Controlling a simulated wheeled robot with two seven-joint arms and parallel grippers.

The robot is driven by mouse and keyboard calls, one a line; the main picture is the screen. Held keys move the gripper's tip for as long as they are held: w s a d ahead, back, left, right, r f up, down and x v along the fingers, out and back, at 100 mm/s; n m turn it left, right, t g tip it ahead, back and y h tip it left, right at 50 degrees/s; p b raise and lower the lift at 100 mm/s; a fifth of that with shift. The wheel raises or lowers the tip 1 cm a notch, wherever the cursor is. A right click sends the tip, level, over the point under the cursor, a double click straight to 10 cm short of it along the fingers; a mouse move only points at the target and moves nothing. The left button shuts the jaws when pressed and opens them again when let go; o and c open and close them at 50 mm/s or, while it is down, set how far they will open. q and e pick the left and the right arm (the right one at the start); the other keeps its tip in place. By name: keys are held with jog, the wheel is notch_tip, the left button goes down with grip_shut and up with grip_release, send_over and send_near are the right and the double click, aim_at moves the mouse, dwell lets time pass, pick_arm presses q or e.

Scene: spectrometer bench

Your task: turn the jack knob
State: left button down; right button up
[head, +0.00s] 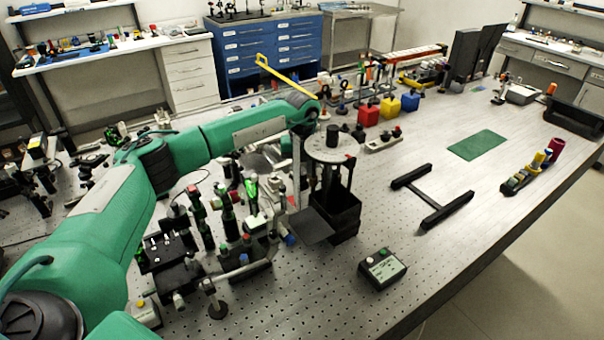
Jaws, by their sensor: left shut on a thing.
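My left arm reaches in from the left, and its left gripper (303,131) is at the left edge of a round pale disc with a black cylinder on top. Its fingertips are small and partly hidden, but it is shut at the jack. The jack (345,215) is a dark upright stand under the disc, with a black boxy lower part and a flat dark plate on its left. The jack knob cannot be made out clearly; it seems covered by the gripper. My right gripper is not in view.
Optics on posts (228,220) crowd the bench left of the jack. A small control box (382,268) stands in front. A black H-shaped frame (433,196) and a green mat (479,145) lie to the right. Yellow, red and blue containers (390,107) stand behind. The right front of the bench is mostly clear.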

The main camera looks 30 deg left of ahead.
aim_at(302, 172)
pick_arm(q)
jog(key=shift+s+f+m, duration=0.1)
jog(key=shift+f+m, duration=0.15)
jog(key=shift+m, duration=0.15)
jog(key=c, duration=1.2)
grip_release()
jog(key=shift+r, duration=0.1)
notch_tip(302, 172, up, 14)
jog(key=b, duration=0.3)
jog(key=shift+b, duration=0.3)
